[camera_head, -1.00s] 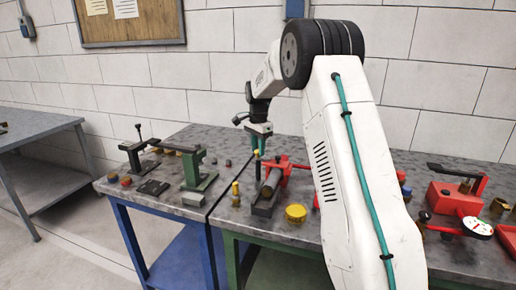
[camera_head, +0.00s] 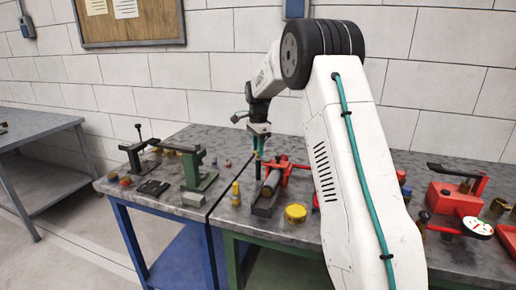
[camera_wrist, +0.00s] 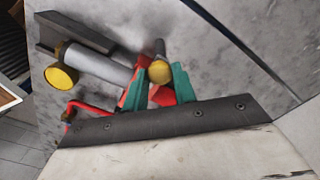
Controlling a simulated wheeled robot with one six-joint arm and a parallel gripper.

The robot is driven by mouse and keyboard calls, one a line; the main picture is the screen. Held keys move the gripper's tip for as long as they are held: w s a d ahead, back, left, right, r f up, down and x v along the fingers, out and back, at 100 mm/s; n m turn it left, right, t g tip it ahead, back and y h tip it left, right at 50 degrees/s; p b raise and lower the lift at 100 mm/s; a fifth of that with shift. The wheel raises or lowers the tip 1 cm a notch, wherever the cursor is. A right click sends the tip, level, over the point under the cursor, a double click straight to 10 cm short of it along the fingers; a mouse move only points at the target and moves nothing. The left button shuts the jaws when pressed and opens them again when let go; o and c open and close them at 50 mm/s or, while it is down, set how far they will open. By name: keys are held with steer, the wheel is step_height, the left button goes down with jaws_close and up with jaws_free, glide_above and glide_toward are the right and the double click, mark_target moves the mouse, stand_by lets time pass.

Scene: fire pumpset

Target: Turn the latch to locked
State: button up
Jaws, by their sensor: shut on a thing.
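A red latch-like fixture (camera_head: 287,169) stands on the near workbench behind a grey cylinder (camera_head: 269,184) in a dark cradle. My gripper (camera_head: 257,165) points down just left of the red part, its tips close to it. In the wrist view, the green fingers of my gripper (camera_wrist: 160,85) are closed around a small piece with a yellow round end (camera_wrist: 159,72) and a short grey stem. Red parts (camera_wrist: 134,92) show beside and behind the fingers. I cannot tell whether the gripped piece is the latch's handle; the fingers hide much of it.
A green stand (camera_head: 200,172) is on the left bench. A red box with a dark lever (camera_head: 455,196) and a gauge (camera_head: 478,228) are at the right.

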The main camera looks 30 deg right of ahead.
steer(key=o, duration=1)
step_height(320, 180, up, 8)
steer(key=shift+f, duration=0.1)
steer(key=shift+n, duration=0.4)
steer(key=s+a+n, duration=0.6)
steer(key=s+a, duration=0.1)
steer(key=s, duration=0.8)
steer(key=s+a+r+n+t, duration=0.1)
steer(key=s+a+n, duration=0.5)
steer(key=s, duration=0.9)
steer(key=s+a+n, duration=0.6)
steer(key=s+a, duration=0.3)
steer(key=s, duration=0.6)
steer(key=shift+s+r+n, duration=0.2)
steer(key=shift+r+n, duration=0.1)
steer(key=shift+n, duration=0.1)
